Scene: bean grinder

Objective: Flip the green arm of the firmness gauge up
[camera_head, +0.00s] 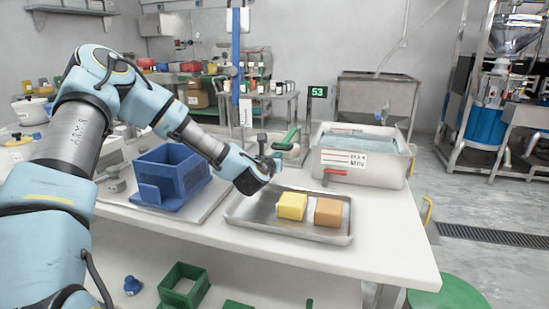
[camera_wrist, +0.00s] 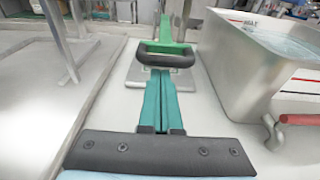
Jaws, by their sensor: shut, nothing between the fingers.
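The green arm (camera_wrist: 165,34) of the firmness gauge is at the top middle of the wrist view, with a dark looped handle (camera_wrist: 181,61) at its near end. In the head view the green arm (camera_head: 289,137) stands behind the tray, slanting up to the right. My gripper (camera_wrist: 160,73) is shut and empty, its teal fingers pointing at the handle. The fingertips end right at the handle's near bar; I cannot tell whether they touch or lie under it. In the head view my gripper (camera_head: 276,160) is just below the green arm's near end.
A metal tray (camera_head: 250,222) with a yellow block (camera_head: 292,206) and an orange-brown block (camera_head: 328,212) is in front. A water-filled tub (camera_head: 335,177) with a red-handled tap (camera_head: 343,174) stands close to the right. A blue box (camera_head: 172,177) is left. A display (camera_head: 319,92) reads 53.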

